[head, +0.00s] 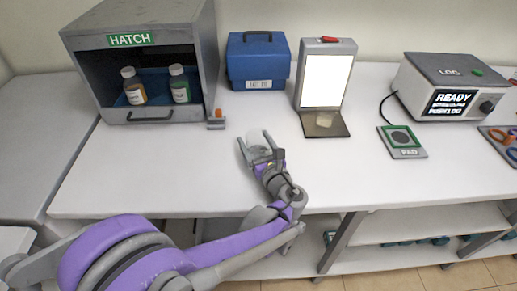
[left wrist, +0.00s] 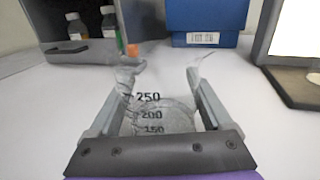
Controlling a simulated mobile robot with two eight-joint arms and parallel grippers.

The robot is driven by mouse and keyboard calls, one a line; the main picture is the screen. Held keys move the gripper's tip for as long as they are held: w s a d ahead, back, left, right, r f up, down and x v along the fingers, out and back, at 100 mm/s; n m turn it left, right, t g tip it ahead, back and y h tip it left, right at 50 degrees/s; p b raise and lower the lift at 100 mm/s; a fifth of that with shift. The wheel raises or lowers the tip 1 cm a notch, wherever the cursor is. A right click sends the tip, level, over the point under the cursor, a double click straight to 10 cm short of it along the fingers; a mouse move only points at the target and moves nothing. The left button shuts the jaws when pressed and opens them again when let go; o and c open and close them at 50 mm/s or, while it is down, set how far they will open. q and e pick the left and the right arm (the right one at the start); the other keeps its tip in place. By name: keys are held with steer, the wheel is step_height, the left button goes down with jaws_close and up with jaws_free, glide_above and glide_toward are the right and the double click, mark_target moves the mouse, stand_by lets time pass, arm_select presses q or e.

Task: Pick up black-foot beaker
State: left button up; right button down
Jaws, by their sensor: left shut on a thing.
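A clear glass beaker (head: 257,139) is between the fingers of my left gripper (head: 261,154), over the middle of the white bench. In the left wrist view the beaker (left wrist: 160,112) shows black marks 250, 200 and 150, and the fingers of my left gripper (left wrist: 155,92) close on its two sides. Its foot is hidden, so I cannot tell the foot's colour or whether it touches the bench. My right gripper is out of view.
Behind stand a grey hatch box (head: 180,33) with two bottles, a blue case (head: 258,62) and a bright panel (head: 325,80) on a dark base. At right are a green-edged pad (head: 402,138) and a READY device (head: 452,85). The bench (head: 150,180) is clear at left.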

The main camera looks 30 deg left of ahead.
arm_select(q)
steer(key=c, duration=0.4)
steer(key=shift+r, duration=0.1)
